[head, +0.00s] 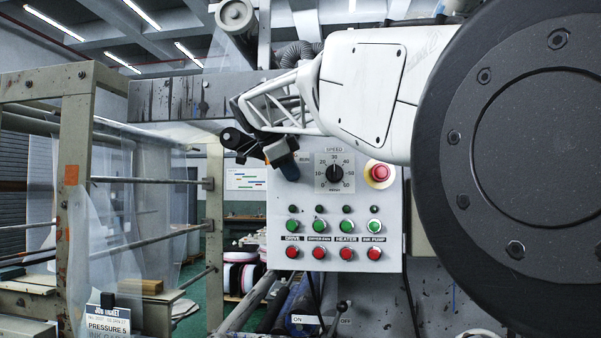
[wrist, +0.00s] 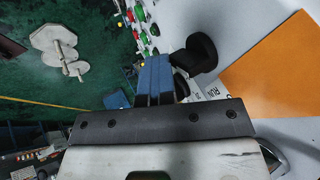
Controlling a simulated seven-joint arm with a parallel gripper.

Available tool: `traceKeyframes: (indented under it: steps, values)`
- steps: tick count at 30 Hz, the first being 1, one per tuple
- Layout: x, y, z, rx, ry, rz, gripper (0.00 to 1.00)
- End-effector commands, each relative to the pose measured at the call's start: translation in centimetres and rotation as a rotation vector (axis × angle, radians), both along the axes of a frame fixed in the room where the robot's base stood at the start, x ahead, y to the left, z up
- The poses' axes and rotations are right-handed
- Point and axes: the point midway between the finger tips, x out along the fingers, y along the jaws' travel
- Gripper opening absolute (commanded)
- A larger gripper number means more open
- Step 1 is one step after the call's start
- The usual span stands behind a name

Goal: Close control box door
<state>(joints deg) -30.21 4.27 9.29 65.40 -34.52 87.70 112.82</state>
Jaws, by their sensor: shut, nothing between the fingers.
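The grey control box (head: 280,215) stands upright in the middle of the head view, with a speed dial (head: 334,173), a red stop button (head: 380,173) and rows of green and red buttons on its face. My gripper (head: 288,168) is at the upper left corner of this face, its blue fingers (wrist: 155,72) shut and empty. In the wrist view the fingers are beside a black knob (wrist: 200,52) on a pale surface; whether they touch it I cannot tell. My arm hides the box's upper part. I cannot tell how far the door is open.
An orange panel (wrist: 272,68) and a curved metal handle (wrist: 275,155) lie right in the wrist view. A beige frame (head: 76,190) with rollers and clear film stands left in the head view. A lever (head: 340,308) sticks up below the box.

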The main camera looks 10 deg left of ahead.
Motion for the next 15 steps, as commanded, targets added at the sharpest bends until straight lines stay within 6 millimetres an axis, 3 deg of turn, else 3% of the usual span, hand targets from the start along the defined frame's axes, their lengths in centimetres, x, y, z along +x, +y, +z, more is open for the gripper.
traceKeyframes:
  steps: [8,15]
  values:
    - [0.1,0.0,0.1,0.0,-0.01,0.001,0.0]
    - [-1.6,0.0,0.1,0.001,-0.007,0.001,0.0]
